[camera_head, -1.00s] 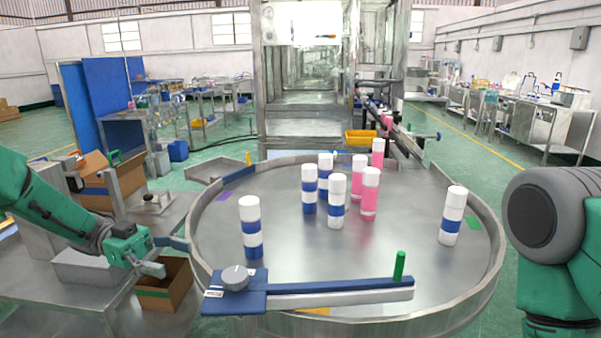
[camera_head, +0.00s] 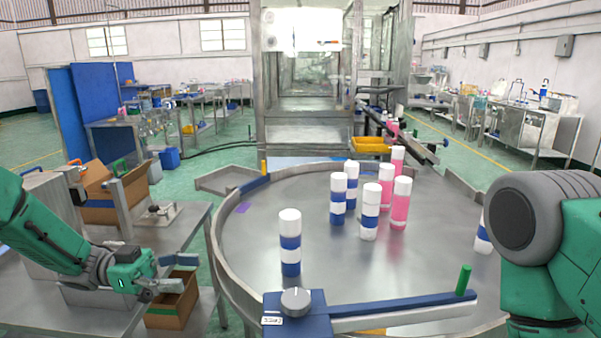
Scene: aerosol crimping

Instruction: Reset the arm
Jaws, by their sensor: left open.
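My left gripper (camera_head: 178,273) is open and empty. It is at the end of the green left arm (camera_head: 50,240), left of the round metal table (camera_head: 232,262) and above a small cardboard box (camera_head: 172,308). My right arm (camera_head: 560,250) fills the right edge, and its gripper is out of view. Several blue-and-white cans (camera_head: 290,243) and pink-and-white cans (camera_head: 401,204) stand upright on the round table. One can at the right (camera_head: 483,240) is partly hidden by my right arm.
A blue guide bar (camera_head: 390,303) with a green peg (camera_head: 463,280) and a grey knob (camera_head: 296,300) crosses the table's front. A metal side table (camera_head: 190,232) and an open cardboard box (camera_head: 95,193) are at left. A yellow bin (camera_head: 371,145) is behind.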

